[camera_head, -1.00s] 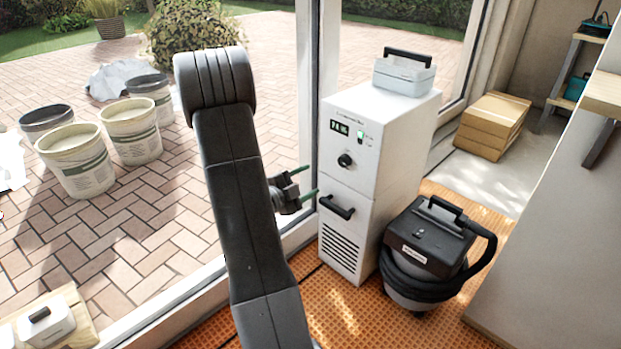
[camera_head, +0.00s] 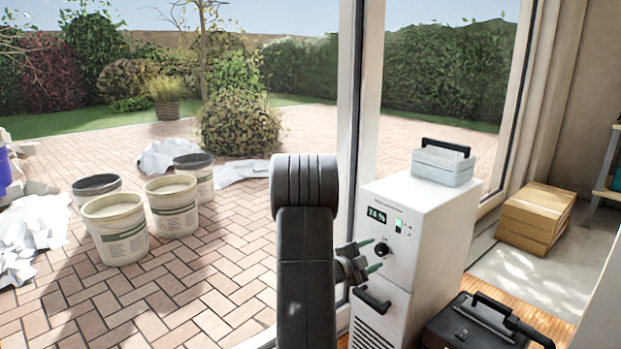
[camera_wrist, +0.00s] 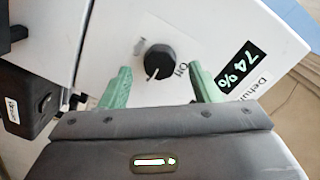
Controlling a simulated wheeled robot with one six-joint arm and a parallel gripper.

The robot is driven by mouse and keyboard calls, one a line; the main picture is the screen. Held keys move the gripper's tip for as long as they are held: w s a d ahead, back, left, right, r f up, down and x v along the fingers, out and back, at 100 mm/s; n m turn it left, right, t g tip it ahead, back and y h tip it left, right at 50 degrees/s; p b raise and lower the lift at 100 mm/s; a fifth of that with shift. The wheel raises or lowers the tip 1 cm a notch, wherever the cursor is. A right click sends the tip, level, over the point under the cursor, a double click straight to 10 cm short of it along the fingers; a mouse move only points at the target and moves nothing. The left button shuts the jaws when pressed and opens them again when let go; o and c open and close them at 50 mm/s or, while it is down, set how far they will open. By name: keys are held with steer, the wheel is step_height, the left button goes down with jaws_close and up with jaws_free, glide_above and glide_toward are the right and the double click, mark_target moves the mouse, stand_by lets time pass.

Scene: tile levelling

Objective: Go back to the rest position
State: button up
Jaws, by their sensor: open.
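My gripper (camera_head: 372,259) is open, with its green fingertips close to the front of the white dehumidifier (camera_head: 428,225). In the wrist view the gripper (camera_wrist: 158,88) has a green finger on either side of the black knob (camera_wrist: 160,61), with nothing between them. I cannot tell whether a finger touches the cabinet. The knob also shows in the head view (camera_head: 381,249), below a display reading 74 % (camera_head: 377,215) with a green light beside it. A black handle (camera_head: 371,301) sits lower on the cabinet front.
A pale case (camera_head: 442,167) stands on the dehumidifier. A black vacuum (camera_head: 475,325) is at its lower right and cardboard boxes (camera_head: 536,217) stand behind. A glass door frame (camera_head: 347,120) lies behind my arm. Buckets (camera_head: 116,228) stand on the paving outside.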

steer(key=shift+x, duration=1)
